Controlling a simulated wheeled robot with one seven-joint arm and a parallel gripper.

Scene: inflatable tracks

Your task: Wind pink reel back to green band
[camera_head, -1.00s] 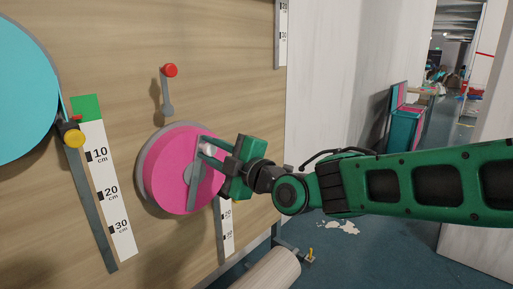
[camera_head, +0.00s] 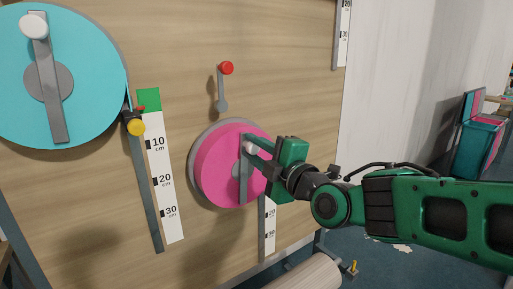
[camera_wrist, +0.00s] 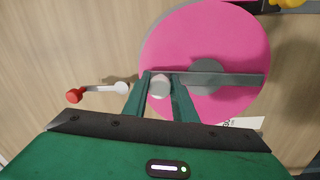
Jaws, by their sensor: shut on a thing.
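The pink reel (camera_head: 214,172) is mounted on the wooden panel, with a grey crank bar (camera_head: 243,185) across its face. It also shows in the wrist view (camera_wrist: 215,35). My gripper (camera_head: 256,150) is shut on the crank's white knob (camera_wrist: 160,86), which sits between the two fingers near the top of the reel in the head view. A strip and a white cm scale (camera_head: 270,236) run down below the reel. Their upper part is hidden behind the reel and my gripper, and no green band shows there. A green band (camera_head: 149,99) tops the scale beside the cyan reel.
A red-knobbed lever (camera_head: 226,69) juts from the panel above the pink reel. A pale roller (camera_head: 305,275) lies below. A teal box (camera_head: 478,150) stands at right.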

